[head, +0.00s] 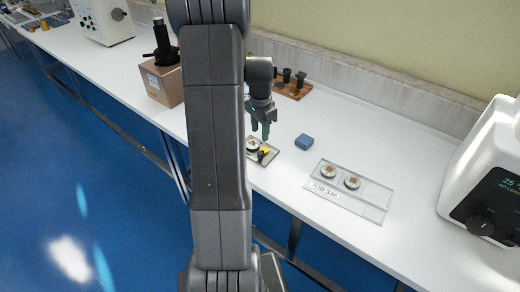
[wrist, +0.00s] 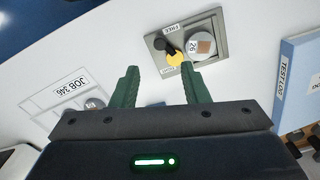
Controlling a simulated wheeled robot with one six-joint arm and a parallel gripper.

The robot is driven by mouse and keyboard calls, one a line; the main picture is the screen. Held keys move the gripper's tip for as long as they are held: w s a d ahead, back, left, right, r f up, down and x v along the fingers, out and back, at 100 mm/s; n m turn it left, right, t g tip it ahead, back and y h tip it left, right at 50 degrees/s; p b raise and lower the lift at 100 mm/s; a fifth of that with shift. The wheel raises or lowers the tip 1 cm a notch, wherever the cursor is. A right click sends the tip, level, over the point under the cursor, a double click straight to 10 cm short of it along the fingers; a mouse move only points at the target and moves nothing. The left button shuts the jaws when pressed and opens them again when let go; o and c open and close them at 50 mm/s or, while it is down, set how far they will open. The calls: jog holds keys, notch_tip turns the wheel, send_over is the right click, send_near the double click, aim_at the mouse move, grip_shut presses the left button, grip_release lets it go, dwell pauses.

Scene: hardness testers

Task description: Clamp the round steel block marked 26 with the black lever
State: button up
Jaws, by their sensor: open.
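The round steel block marked 26 (wrist: 201,46) sits on a grey fixture plate (wrist: 218,27), with a copper-coloured square on its top. Beside it are the fixture's black lever (wrist: 163,45) and a yellow part (wrist: 176,59). A FREE label is at the plate's upper edge; another label near the lower edge is too small to read surely. In the head view the block (head: 252,144) and plate (head: 272,153) lie just below my gripper (head: 260,134). My gripper (wrist: 160,68) is open and empty, its green fingers apart, above and short of the lever.
A clear tray labelled JOB 346 (head: 375,205) holds two round blocks to the right. A wooden rack (head: 292,90) stands behind, a white tester (head: 490,180) at far right. A TEST LOG binder (wrist: 300,75) is near the plate.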

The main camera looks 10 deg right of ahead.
aim_at(260, 153)
notch_tip(260, 153, down, 10)
jog(key=shift+r+p, duration=0.2)
jog(key=shift+p, duration=0.2)
grip_shut()
